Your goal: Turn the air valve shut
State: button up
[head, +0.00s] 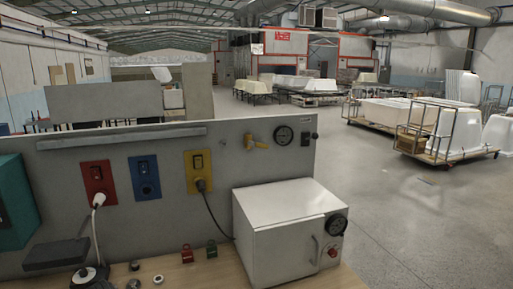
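What looks like the air valve (257,143) is a small yellow-handled fitting on the upper right part of the grey panel (130,222) in the head view. Its handle appears to lie roughly sideways, pointing right; it is too small to tell its exact setting. A round dark pressure gauge (283,136) is mounted just right of it; its needle cannot be read. Nothing touches the valve. My gripper is not in view.
A white cabinet (280,245) with a dial stands on the wooden bench (185,272) below the valve. Red, blue and yellow socket plates line the panel; cords hang from the red (97,183) and yellow (199,173) ones. Open floor (400,225) lies to the right.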

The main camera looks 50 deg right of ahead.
aim_at(250, 143)
jog(key=k, duration=1.15)
jog(key=z, duration=0.35)
jog(key=i, duration=1)
